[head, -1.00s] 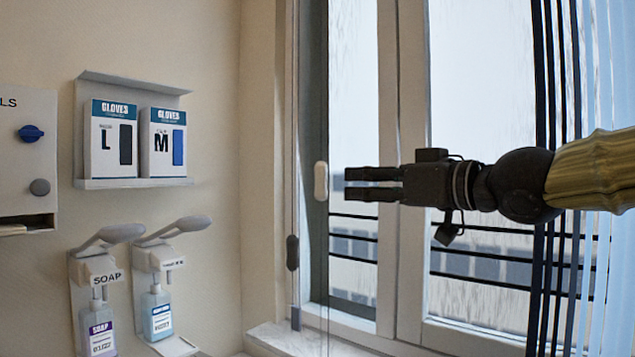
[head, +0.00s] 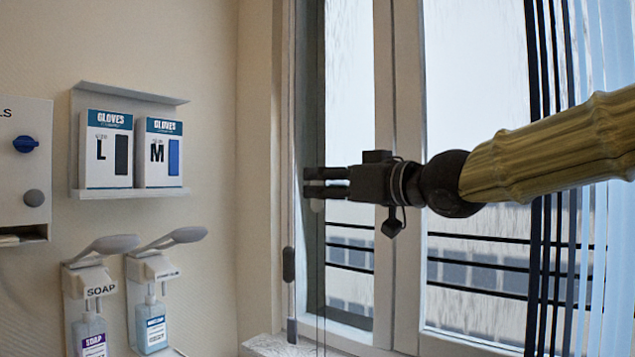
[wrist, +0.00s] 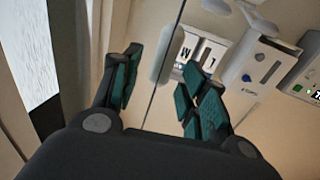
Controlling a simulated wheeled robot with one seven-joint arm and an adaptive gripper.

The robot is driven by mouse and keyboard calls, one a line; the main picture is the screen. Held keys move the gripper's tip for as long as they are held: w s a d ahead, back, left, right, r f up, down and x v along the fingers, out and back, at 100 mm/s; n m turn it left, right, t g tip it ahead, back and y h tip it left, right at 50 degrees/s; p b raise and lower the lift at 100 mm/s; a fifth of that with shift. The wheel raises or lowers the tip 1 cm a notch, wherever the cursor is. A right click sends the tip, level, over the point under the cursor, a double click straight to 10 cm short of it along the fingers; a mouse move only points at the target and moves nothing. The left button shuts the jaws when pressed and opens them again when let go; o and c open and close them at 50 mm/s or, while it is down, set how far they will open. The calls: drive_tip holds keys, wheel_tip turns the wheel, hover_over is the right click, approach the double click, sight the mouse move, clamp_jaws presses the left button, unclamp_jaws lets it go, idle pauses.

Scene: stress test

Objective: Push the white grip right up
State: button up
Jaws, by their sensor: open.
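The white grip (head: 317,205) hangs on a thin cord in front of the window. In the head view only its lower end shows, just under my gripper (head: 308,181); the fingers hide the rest. In the wrist view the pale grip (wrist: 172,55) is between and beyond the spread fingers of my gripper (wrist: 160,75). My gripper is open, its fingers level and pointing left in the head view. I cannot tell whether a finger touches the grip.
Glove boxes (head: 134,150) sit on a wall shelf, with soap dispensers (head: 88,300) below. The window frame (head: 384,120) stands behind my gripper, and blind slats (head: 590,60) hang at right.

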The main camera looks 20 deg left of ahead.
drive_tip(key=shift+x, duration=1.3)
clamp_jaws()
